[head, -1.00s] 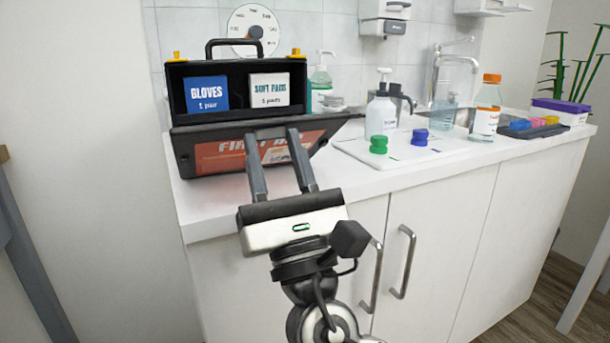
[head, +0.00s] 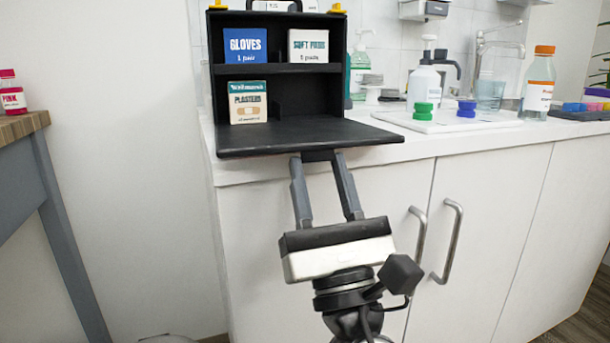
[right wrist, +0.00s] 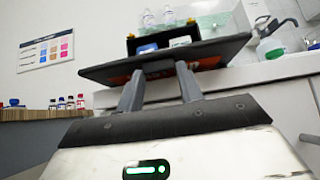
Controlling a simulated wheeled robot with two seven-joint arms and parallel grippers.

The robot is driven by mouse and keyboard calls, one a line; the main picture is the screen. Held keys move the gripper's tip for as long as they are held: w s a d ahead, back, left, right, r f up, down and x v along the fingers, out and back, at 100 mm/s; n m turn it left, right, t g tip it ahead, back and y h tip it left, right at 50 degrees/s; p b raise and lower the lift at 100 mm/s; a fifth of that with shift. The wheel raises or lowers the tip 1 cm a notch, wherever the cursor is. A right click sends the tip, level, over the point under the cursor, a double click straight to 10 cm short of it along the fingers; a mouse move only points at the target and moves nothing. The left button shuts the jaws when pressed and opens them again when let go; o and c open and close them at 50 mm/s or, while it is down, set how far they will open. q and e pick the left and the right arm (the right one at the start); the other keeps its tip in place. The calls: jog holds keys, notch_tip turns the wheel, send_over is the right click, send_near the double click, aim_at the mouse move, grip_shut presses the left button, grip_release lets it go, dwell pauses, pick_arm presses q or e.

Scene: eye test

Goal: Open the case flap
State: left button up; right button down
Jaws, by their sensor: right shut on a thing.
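The black first-aid case (head: 280,95) stands on the counter at the upper left of the head view. Its flap (head: 300,136) is folded down, lying about level and reaching out over the counter's front edge. Inside, a blue gloves box (head: 245,46) and a white soft pads box (head: 308,46) sit on the upper shelf, and a plasters box (head: 247,102) below. My right gripper (head: 318,158) is shut on the flap's front edge from below. The right wrist view shows the flap's underside (right wrist: 205,62) above the fingers. My left gripper is out of view.
Cabinet handles (head: 449,240) stick out right of my gripper. A wooden table (head: 22,124) is at the left.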

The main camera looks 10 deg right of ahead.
jog(key=shift+w+f, duration=0.2)
jog(key=shift+f, duration=0.1)
jog(key=c, duration=0.9)
grip_release()
jog(key=shift+r, duration=0.1)
jog(key=shift+s, duration=0.1)
